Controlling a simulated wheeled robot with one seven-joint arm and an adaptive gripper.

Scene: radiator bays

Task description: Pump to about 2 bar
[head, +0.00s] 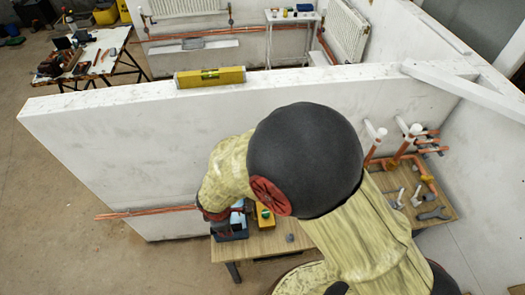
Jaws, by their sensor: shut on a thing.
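A dark box-shaped unit with light blue parts (232,231), which looks like the test pump, stands on a wooden bench at the foot of the white partition. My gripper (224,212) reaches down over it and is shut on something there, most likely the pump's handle. My wrist and arm cover the fingertips, so the grip is not clear. A yellow box (264,217) with a green round spot stands just right of the pump. No pressure reading can be made out.
A yellow spirit level (210,77) lies on the partition's top (130,96). Copper pipe (150,212) runs along the wall left of the pump. A wooden board (437,208) with pipes, fittings and tools is at the right. A small grey piece (290,238) lies on the bench.

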